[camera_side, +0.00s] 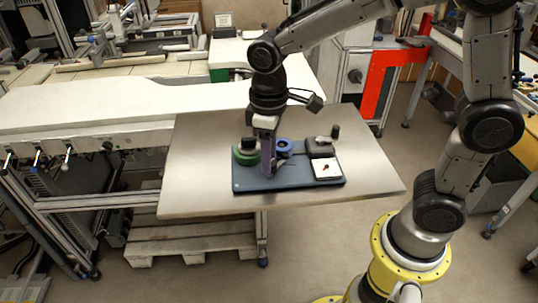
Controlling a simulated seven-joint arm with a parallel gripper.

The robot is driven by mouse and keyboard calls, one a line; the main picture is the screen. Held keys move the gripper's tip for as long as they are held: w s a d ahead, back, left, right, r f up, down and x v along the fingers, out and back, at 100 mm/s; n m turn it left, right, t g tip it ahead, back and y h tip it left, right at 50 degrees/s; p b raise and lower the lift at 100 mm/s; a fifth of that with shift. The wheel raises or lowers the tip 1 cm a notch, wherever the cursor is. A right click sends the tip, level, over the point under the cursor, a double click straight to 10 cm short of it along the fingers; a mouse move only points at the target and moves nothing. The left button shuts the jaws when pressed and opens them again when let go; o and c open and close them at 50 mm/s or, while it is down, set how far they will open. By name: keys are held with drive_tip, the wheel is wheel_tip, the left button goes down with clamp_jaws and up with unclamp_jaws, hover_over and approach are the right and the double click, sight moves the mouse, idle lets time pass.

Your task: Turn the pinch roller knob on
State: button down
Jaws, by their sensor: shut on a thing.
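A dark blue board (290,184) lies on the table and carries the tape parts. A green reel (245,157) with a dark top is at its left, and a blue reel (284,147) is at the back middle. My gripper (269,173) points straight down between the two reels, with its fingertips low, close to the board. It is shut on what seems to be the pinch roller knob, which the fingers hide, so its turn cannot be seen.
A dark block (320,148) with an upright dark post (335,131) stands at the board's back right. A white square plate (326,168) with a small mark lies at the right.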

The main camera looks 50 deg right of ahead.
idle(0.4)
drive_tip(key=shift+c, duration=2.4)
unclamp_jaws()
wheel_tip(320, 180, up, 14)
drive_tip(key=s+d+r+t, duration=0.1)
drive_tip(key=s+d+r, duration=0.2)
drive_tip(key=s+d, duration=0.1)
drive_tip(key=s+d+f+m+t, duration=0.4)
drive_tip(key=s+d+f, duration=0.1)
drive_tip(key=s+f, duration=0.4)
drive_tip(key=shift+s+d+f+m+t, duration=0.15)
drive_tip(key=shift+s+f+m+t, duration=0.2)
drive_tip(key=shift+s, duration=0.85)
